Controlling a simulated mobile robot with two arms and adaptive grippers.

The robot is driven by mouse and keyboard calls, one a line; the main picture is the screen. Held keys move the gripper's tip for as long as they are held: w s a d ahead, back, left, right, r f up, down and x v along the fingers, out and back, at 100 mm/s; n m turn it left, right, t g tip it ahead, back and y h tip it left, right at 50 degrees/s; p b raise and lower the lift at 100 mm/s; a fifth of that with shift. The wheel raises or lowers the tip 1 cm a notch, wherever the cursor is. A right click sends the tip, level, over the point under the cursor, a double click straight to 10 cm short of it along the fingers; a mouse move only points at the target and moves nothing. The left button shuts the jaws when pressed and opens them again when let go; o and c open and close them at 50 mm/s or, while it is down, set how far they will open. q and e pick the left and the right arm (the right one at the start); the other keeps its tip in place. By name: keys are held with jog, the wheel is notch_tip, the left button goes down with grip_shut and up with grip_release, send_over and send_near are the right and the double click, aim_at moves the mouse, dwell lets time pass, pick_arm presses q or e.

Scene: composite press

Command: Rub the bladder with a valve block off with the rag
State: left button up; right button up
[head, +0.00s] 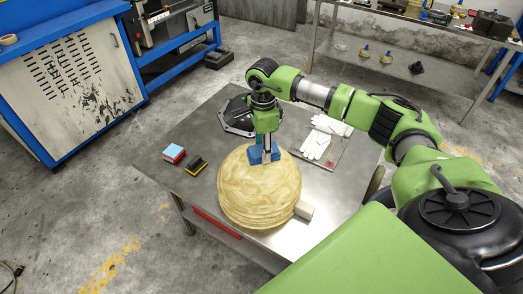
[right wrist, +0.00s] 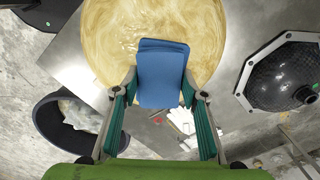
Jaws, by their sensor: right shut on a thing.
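The bladder (head: 255,190) is a round, yellowish, swirled disc with layered edges. It lies on the metal table, and a pale valve block (head: 304,210) sits at its right edge. My right gripper (head: 264,148) is over the far part of the bladder, pointing down. It is shut on the blue folded rag (head: 256,157), which is at or just above the bladder's top; I cannot tell if they touch. In the right wrist view the rag (right wrist: 160,78) sits between the fingers, with the bladder (right wrist: 108,35) behind it. My left gripper is not in view.
The metal table (head: 216,125) also holds a black dished part (head: 238,116), white gloves (head: 316,146), a red-and-blue block (head: 173,152) and a yellow-and-black block (head: 196,165). A dark bin (right wrist: 45,120) stands beside the table. A blue-and-white cabinet (head: 75,85) stands at left.

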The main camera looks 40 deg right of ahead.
aim_at(255, 158)
jog(key=shift+s+a+f, duration=0.15)
jog(key=shift+s+a, duration=0.3)
jog(key=shift+a, duration=0.35)
jog(key=shift+s+a+p, duration=0.2)
jog(key=shift+a+p, duration=0.05)
jog(key=shift+a, duration=0.35)
jog(key=shift+s+a+p, duration=0.2)
jog(key=shift+a+p, duration=0.05)
jog(key=shift+a, duration=0.3)
jog(key=shift+r, duration=0.25)
jog(key=shift+w+d+r+p, duration=0.1)
jog(key=shift+r+p, duration=0.3)
jog(key=shift+r, duration=0.2)
jog(key=shift+r+p, duration=1.55)
jog(key=shift+r, duration=1.35)
